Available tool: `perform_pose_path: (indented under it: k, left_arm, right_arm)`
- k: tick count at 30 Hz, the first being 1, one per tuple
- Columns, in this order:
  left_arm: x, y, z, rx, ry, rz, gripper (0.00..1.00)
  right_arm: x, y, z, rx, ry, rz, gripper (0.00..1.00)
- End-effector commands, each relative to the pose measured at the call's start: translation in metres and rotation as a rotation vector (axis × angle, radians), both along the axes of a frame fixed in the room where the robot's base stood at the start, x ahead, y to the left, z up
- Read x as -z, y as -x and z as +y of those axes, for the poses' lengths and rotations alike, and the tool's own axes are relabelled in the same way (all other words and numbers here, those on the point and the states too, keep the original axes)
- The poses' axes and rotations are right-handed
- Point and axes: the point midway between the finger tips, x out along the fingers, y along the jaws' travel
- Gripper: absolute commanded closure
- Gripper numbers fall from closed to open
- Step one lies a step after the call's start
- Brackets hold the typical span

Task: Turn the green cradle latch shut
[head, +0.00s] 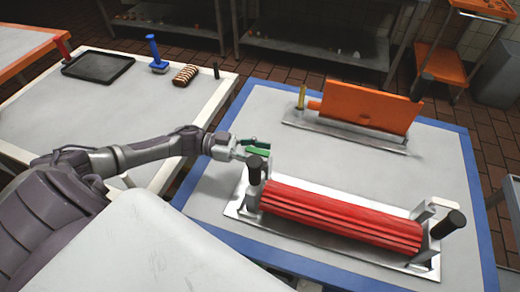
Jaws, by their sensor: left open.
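The green latch (258,151) is a small bright green piece at the left end of a metal cradle (236,211) on the blue-edged table. The cradle carries a long red ridged roller (340,216) with black upright grips at both ends. My left gripper (258,146) is at the latch, reaching in from the left with its fingers open. The fingers overlap the latch in the picture, and I cannot tell whether they touch it. The latch's pivot is hidden behind the gripper and the near black grip (255,172). My right gripper is not in view.
An orange panel (365,106) stands on a metal base behind the roller, with a yellow post beside it. A white table (80,120) at the left holds a black tray (98,67), a blue-handled tool (156,55) and a striped brown block (186,75). The blue-edged table's middle is clear.

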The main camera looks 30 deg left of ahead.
Motion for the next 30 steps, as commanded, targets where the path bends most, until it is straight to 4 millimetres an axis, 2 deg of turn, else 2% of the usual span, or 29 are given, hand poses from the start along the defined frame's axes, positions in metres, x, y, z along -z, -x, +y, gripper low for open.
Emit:
perform_pose_path:
  k: [7,15,30]
  left_arm:
    - [0.0001,-0.0001,-0.0004,0.000,0.000,0.000,0.56]
    - [0.0000,-0.0001,-0.0002,0.000,0.000,0.000,1.00]
    - [-0.0003,0.0000,0.0002,-0.007,0.000,0.000,1.00]
  right_arm:
    - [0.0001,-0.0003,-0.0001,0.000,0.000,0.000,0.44]
    - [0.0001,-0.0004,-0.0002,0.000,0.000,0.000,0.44]
    - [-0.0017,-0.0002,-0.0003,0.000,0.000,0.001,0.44]
